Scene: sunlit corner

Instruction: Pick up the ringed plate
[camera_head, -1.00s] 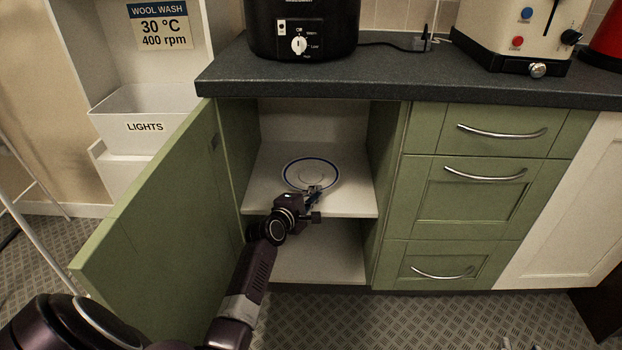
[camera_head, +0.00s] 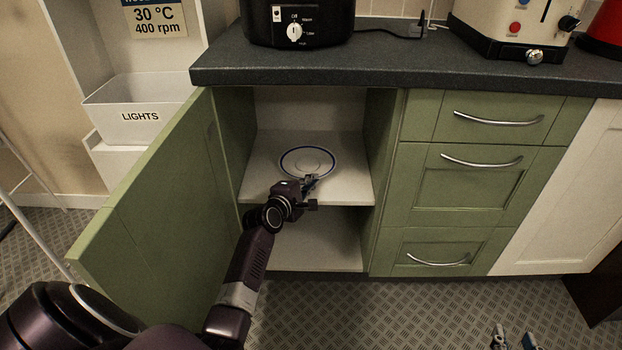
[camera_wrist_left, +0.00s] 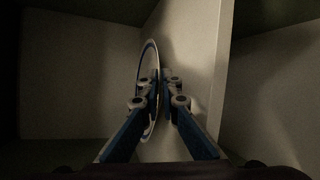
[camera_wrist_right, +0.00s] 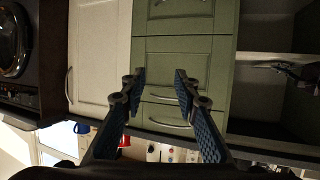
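The ringed plate (camera_head: 307,161) is white with a blue ring near its rim and sits inside the open green cabinet, at its upper shelf (camera_head: 262,175). My left gripper (camera_head: 312,181) is at the plate's front rim. In the left wrist view the plate (camera_wrist_left: 148,62) shows nearly edge-on, and the left gripper's fingers (camera_wrist_left: 164,80) are close together with its rim between them. Any gap under the plate is hard to judge. My right gripper (camera_head: 515,338) is at the bottom edge of the head view; the right wrist view shows its fingers (camera_wrist_right: 160,80) apart and empty.
The green cabinet door (camera_head: 150,190) stands open left of my left arm. The worktop (camera_head: 400,62) overhangs the compartment and bears a black cooker (camera_head: 300,22) and a cream toaster (camera_head: 510,30). Closed drawers (camera_head: 470,185) stand to the right. A lower shelf (camera_head: 315,250) is empty.

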